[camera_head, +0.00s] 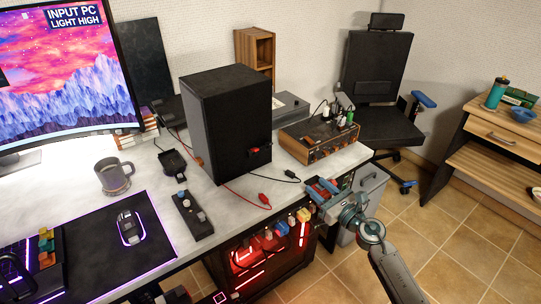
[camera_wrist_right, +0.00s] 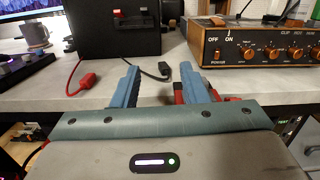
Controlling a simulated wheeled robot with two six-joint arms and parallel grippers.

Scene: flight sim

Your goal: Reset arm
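My right gripper (camera_head: 325,190) is at the front right edge of the desk, in front of the wood-sided amplifier box (camera_head: 322,137). In the right wrist view its two blue fingers (camera_wrist_right: 163,82) are spread apart, with no object clearly held between them. Red parts show beside the right-hand finger; I cannot tell whether they belong to the gripper. My right arm (camera_head: 393,270) comes in from the lower right, over the tiled floor. My left gripper and arm are not in view.
A black speaker (camera_head: 228,125) stands on the desk (camera_head: 240,205), with a red plug (camera_head: 264,200) and a black plug (camera_head: 291,176) on cables before it. A mug (camera_head: 113,177), mouse (camera_head: 130,228) and monitor are left. A grey bin (camera_head: 368,190) and black chair (camera_head: 380,80) stand right.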

